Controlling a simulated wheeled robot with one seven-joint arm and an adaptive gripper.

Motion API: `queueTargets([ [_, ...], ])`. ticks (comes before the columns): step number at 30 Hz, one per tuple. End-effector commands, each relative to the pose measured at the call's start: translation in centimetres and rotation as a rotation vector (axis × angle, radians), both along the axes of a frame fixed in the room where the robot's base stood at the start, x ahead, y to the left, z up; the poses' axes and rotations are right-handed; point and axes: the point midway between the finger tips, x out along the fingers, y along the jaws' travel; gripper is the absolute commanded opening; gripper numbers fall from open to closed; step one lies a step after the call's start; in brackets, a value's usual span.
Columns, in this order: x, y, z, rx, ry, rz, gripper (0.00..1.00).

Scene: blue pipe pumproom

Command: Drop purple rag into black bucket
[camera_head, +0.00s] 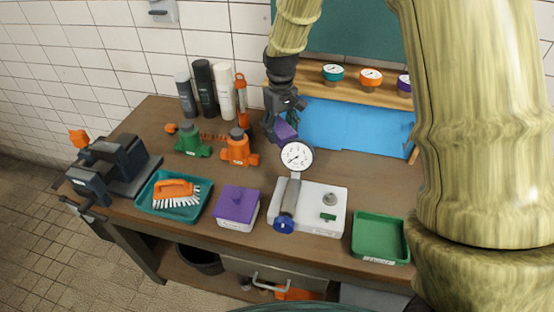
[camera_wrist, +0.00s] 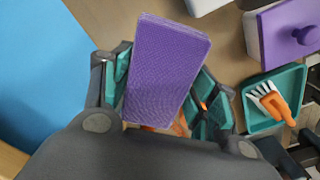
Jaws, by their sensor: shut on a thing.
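The purple rag (camera_head: 285,132) is held in my gripper (camera_head: 284,112), above the back middle of the workbench. In the wrist view the rag (camera_wrist: 166,70) looks like a flat folded block with a woven surface. The fingers of my gripper (camera_wrist: 160,95) are closed on its two sides. The black bucket (camera_head: 200,260) stands under the bench at the lower left, below the bench's front edge. Only part of it shows; the bench top hides the rest. The bucket is not visible in the wrist view.
On the wooden bench (camera_head: 180,225) are a teal tray (camera_head: 157,209) with an orange brush, a purple-lidded box (camera_head: 237,206), a white device with a gauge (camera_head: 297,156), a green tray (camera_head: 379,238), orange and green jacks (camera_head: 239,149), bottles and a vise (camera_head: 118,165). A gauge shelf (camera_head: 345,87) stands behind.

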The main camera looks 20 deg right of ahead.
Motion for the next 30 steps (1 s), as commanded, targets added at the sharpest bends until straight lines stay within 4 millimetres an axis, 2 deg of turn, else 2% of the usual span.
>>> queueTargets([
  [15, -0.1, -0.1, -7.7, 0.001, 0.002, -0.002, 0.32],
  [30, -0.2, -0.2, -11.4, 0.001, 0.002, -0.003, 0.32],
])
